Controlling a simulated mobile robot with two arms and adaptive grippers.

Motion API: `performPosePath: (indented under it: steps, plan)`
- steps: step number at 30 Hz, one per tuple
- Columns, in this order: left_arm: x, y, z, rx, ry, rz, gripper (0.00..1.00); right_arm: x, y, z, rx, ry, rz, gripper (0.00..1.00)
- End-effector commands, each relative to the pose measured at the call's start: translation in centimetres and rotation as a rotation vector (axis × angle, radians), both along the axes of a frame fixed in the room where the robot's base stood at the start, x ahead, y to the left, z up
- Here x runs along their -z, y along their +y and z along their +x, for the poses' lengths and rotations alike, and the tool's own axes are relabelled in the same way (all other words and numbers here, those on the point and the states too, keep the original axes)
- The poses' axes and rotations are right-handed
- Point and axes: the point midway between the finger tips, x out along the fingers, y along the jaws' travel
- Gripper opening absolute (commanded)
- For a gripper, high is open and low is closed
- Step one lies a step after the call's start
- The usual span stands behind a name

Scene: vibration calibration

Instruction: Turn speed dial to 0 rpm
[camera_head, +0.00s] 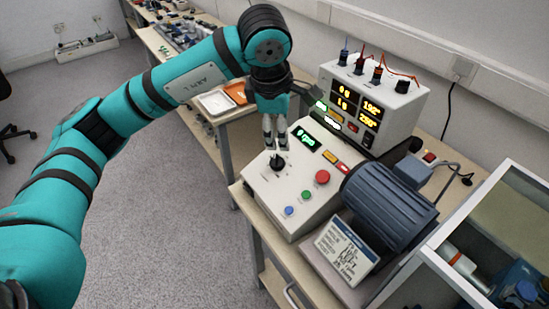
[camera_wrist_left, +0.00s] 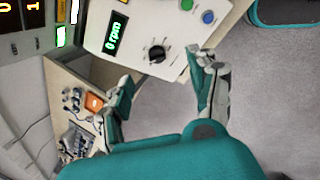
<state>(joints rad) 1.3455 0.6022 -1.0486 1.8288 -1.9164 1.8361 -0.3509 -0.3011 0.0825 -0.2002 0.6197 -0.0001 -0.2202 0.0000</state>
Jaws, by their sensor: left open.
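The speed dial (camera_head: 277,162) is a black knob on the top face of a white control box (camera_head: 262,190). It also shows in the left wrist view (camera_wrist_left: 157,53), with a green display (camera_wrist_left: 115,33) beside it that reads 0 rpm. My left gripper (camera_head: 275,146) hangs just above the dial in the head view. In the left wrist view its fingers (camera_wrist_left: 160,95) are spread apart with nothing between them, and the dial lies beyond the fingertips. My right gripper is in neither view.
Red (camera_head: 322,177), green (camera_head: 306,195) and blue (camera_head: 289,211) buttons sit on the box. A power supply (camera_head: 385,95) with lit readouts stands behind it. A dark blue motor (camera_head: 388,205) and a label plate (camera_head: 346,250) are to the right. A glass-sided case stands at the far right.

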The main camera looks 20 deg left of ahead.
Motion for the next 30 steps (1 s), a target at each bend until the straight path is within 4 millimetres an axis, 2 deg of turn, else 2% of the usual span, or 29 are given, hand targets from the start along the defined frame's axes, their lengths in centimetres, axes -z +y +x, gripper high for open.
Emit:
performPosePath:
  steps: [1, 3, 8, 24, 30]
  plan:
    - [-0.6, 1.1, 0.3, -0.019, -0.013, 0.044, 0.60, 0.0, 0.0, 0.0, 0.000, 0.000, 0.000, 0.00]
    - [-0.8, 2.0, 0.5, -0.035, -0.019, 0.077, 0.60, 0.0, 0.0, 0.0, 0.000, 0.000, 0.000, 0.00]
    - [0.7, 2.2, 0.9, -0.039, -0.016, 0.085, 0.60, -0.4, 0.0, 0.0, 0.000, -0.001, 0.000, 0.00]
    - [11.5, 2.7, 4.3, -0.039, -0.014, 0.081, 0.60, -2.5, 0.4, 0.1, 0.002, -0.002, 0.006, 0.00]
    - [14.4, 2.8, 5.2, -0.036, -0.016, 0.079, 0.60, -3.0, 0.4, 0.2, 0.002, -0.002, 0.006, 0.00]
